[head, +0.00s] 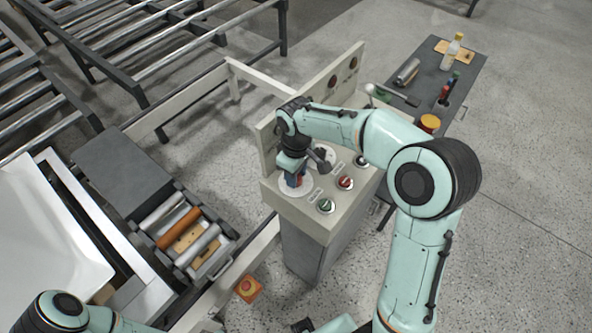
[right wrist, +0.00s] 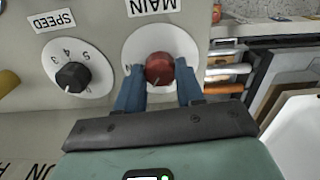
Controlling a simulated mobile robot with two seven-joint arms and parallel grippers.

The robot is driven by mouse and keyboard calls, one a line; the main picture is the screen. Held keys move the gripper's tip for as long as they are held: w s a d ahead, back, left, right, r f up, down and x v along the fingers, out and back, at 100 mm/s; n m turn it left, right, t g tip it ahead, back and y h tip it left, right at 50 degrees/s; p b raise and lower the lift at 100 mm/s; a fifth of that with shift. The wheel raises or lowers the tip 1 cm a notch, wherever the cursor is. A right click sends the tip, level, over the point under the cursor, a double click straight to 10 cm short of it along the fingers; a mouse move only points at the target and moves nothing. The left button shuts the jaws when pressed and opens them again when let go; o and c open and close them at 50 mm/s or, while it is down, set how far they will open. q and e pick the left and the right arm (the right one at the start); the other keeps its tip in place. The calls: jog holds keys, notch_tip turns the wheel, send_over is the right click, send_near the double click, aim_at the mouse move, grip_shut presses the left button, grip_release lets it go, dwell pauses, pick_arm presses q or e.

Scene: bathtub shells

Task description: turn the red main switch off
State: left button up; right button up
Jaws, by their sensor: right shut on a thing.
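The red main switch (right wrist: 159,68) is a round red knob on a white dial plate, under an upside-down MAIN label in the right wrist view. A pale pointer mark on its face points toward the bottom of that view. My right gripper (right wrist: 160,88) has its two blue fingers on either side of the knob and is shut on it. In the head view my right gripper (head: 292,181) reaches down onto the white dial plate (head: 290,192) at the left of the control panel, hiding most of the knob. My left gripper is out of view; only part of its arm shows.
The black SPEED knob (right wrist: 73,77) sits beside the main switch. The control panel (head: 303,215) also carries a green button (head: 326,206) and a red button (head: 345,183). A grey side table (head: 455,75) holds a bottle and tools. Rollers (head: 178,227) lie at left.

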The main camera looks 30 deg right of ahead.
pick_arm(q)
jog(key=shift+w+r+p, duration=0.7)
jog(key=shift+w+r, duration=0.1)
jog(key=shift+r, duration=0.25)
pick_arm(e)
jog(key=n, duration=0.6)
jog(key=shift+n, duration=0.3)
jog(key=o, duration=1)
jog(key=shift+o, duration=0.2)
jog(key=shift+r, duration=0.1)
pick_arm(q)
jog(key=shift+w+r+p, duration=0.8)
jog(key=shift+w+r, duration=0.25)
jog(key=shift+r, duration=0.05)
pick_arm(e)
notch_tip(320, 180, up, 13)
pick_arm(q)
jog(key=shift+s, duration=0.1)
